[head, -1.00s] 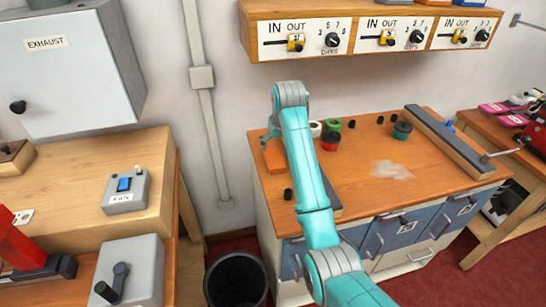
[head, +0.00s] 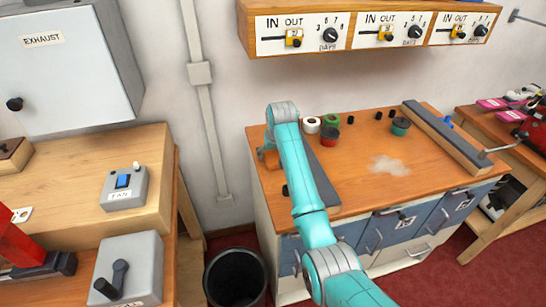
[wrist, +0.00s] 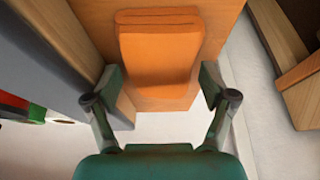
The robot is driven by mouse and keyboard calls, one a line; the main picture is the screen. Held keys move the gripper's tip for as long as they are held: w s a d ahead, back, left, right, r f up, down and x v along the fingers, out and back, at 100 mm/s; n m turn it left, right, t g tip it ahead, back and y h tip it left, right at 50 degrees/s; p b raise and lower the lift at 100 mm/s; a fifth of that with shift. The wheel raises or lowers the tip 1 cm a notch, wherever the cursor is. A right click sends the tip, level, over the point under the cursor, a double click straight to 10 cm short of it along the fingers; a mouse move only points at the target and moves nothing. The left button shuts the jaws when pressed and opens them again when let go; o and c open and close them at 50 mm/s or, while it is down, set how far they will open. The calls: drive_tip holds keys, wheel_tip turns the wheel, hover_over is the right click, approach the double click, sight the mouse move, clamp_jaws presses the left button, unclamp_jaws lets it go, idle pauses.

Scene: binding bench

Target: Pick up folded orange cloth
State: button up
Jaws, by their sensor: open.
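The folded orange cloth (wrist: 158,55) lies on the wooden bench top in the wrist view, with its folded layers showing at the far edge. In the head view a small part of the cloth (head: 270,160) shows at the bench's left side, mostly hidden behind my arm. My gripper (wrist: 160,82) is open and empty. Its two fingers stand apart, one to each side of the cloth's near part in the picture; whether they touch it I cannot tell.
A long grey-topped block (wrist: 52,60) lies close to the left finger in the wrist view. Tape rolls (head: 331,121) stand behind my arm. A pale patch (head: 387,164) lies mid-bench. A shelf (head: 375,30) hangs above, and a bin (head: 236,252) stands on the floor.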

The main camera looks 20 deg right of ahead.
sight(274, 155)
drive_tip(key=c, duration=0.8)
wheel_tip(274, 155, up, 10)
drive_tip(key=shift+r, duration=0.1)
drive_tip(key=o, duration=0.4)
drive_tip(key=c, duration=0.4)
drive_tip(key=shift+d, duration=0.1)
